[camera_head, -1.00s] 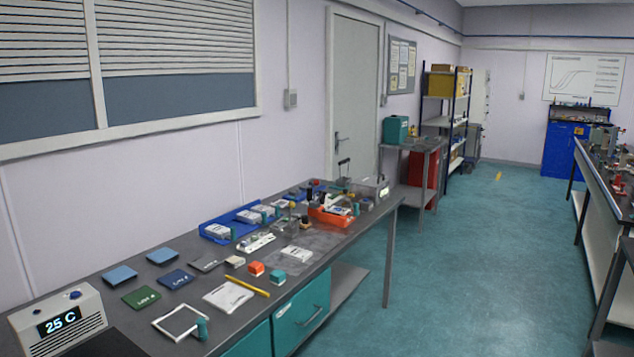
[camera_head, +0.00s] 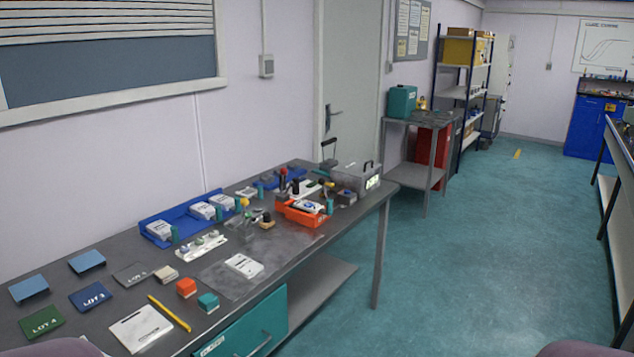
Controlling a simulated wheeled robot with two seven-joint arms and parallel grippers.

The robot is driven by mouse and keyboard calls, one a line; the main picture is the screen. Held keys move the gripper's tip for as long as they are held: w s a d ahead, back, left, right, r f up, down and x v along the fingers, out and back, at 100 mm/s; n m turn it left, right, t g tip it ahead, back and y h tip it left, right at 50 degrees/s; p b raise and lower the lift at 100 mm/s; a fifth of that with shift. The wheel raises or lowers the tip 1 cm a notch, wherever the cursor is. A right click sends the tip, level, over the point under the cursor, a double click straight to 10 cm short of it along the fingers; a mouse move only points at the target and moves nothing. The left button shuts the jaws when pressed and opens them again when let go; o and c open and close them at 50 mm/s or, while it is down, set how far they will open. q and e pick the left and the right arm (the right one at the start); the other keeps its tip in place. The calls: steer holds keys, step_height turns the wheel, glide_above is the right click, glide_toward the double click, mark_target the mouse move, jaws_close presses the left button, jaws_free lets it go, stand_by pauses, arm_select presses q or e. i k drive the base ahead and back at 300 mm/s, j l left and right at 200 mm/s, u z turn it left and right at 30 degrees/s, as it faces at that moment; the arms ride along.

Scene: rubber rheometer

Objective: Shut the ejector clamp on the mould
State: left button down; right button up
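I cannot clearly make out the ejector clamp or the mould at this distance. A grey box-shaped device (camera_head: 357,178) with a dark handle and a small lit display stands at the far end of the long bench. A black lever-like handle (camera_head: 329,152) rises beside it. Small dark and metal parts crowd the bench in front of them, too small to tell apart. Neither of my grippers is in view.
The grey bench (camera_head: 215,275) runs along the left wall. It bears blue trays (camera_head: 183,220), an orange tray (camera_head: 302,213), lot cards and small blocks. A side table with a teal box (camera_head: 402,101) stands beyond. The teal floor (camera_head: 440,270) at right is clear.

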mark_target(283, 172)
steer(key=i+l+u, duration=0.1)
steer(key=i+l, duration=2.05)
steer(key=l, duration=0.25)
steer(key=i+j, duration=0.4)
steer(key=j, duration=0.15)
steer(key=u, duration=0.05)
